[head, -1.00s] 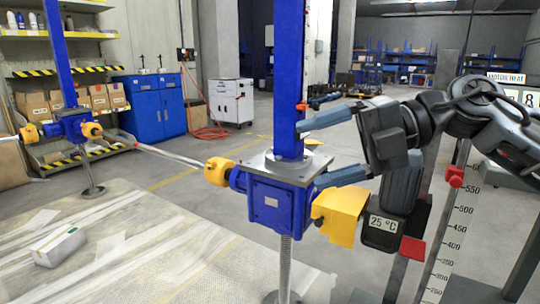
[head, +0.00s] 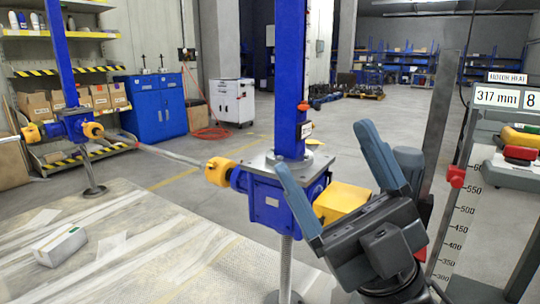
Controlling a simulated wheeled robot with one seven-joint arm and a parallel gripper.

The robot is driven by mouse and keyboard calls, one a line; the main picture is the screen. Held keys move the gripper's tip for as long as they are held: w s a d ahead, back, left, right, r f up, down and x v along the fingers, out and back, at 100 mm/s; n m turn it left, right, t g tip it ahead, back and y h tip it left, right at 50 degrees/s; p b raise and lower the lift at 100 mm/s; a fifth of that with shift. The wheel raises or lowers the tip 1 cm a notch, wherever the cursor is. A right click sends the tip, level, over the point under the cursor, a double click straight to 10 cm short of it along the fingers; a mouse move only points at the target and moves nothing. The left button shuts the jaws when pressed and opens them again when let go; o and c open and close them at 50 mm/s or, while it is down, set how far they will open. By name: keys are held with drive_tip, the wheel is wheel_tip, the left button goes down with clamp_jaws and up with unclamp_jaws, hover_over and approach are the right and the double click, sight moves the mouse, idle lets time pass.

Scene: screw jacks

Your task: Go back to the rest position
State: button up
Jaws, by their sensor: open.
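My gripper (head: 332,168) is at the lower right of the head view, in front of the near screw jack. Its two blue-grey fingers are spread wide and point up, with nothing between them. The near screw jack (head: 268,203) has a blue gearbox, a tall blue column (head: 290,75) and a yellow coupling (head: 219,171) on its left. A yellow cover (head: 340,203) sits on its right, partly hidden behind my gripper. In the picture, the left finger overlaps the jack's plate; I cannot tell whether they touch.
A second jack (head: 72,127) stands at the left, linked by a shaft (head: 168,154). A scale post (head: 458,215), a 317 mm display (head: 497,97) and a panel with red and green buttons (head: 521,155) stand at the right. A white box (head: 60,246) lies on the floor mat.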

drive_tip(key=s+d+f+m+t+h, duration=0.35)
drive_tip(key=s+f+m+h, duration=0.45)
drive_tip(key=f+m+h, duration=0.4)
drive_tip(key=s+d+f+m+t+h, duration=0.3)
drive_tip(key=s+d+f+m+h, duration=0.2)
drive_tip(key=s+f+m+h, duration=0.5)
drive_tip(key=s+d+f+g+h, duration=0.2)
drive_tip(key=s+d+f+g, duration=0.15)
drive_tip(key=s, duration=0.35)
drive_tip(key=s+d+f+g+h, duration=0.1)
drive_tip(key=s+d+f+g, duration=0.25)
drive_tip(key=s, duration=0.35)
wheel_tip(320, 180, up, 13)
drive_tip(key=p, duration=1.3)
drive_tip(key=shift+w, duration=0.4)
drive_tip(key=shift+a+r, duration=0.1)
